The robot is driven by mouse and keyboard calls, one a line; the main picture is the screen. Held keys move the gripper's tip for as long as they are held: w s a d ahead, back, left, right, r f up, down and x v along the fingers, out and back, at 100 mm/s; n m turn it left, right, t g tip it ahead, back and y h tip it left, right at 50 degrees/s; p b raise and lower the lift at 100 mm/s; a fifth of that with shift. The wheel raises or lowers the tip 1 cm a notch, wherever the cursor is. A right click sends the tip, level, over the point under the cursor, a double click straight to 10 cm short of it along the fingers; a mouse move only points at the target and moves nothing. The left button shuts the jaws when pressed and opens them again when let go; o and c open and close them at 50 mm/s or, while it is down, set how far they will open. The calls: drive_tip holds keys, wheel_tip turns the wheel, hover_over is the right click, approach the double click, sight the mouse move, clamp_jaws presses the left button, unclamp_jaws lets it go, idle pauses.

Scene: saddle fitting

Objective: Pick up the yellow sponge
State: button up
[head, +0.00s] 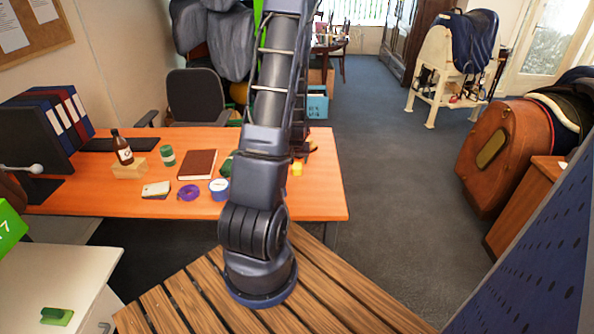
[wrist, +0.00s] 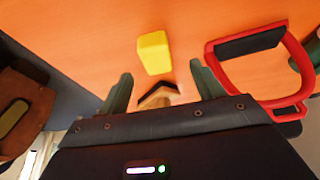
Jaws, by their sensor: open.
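The yellow sponge (wrist: 154,52) lies on the orange table top in the wrist view, just beyond my fingertips and roughly centred between them. It also shows in the head view as a small yellow block (head: 297,169) near the table's right end, just right of my arm. My gripper (wrist: 160,70) is open, with a dark green finger on each side and nothing held. The sponge appears apart from both fingers. In the head view my gripper cannot be made out, and my arm covers part of the table.
A red-framed tool with a black grip (wrist: 250,43) lies right of the sponge. A tan, black-edged piece (wrist: 158,97) shows between my fingers. The table (head: 120,202) also bears a brown book (head: 198,164), purple tape (head: 188,193) and a bottle (head: 122,147).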

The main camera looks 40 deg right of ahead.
sight(297, 165)
drive_tip(key=shift+d+x, duration=0.2)
drive_tip(key=shift+x, duration=1.3)
drive_tip(key=shift+d+x, duration=0.2)
drive_tip(key=shift+x, duration=1.3)
drive_tip(key=shift+r, duration=0.1)
drive_tip(key=c, duration=1.1)
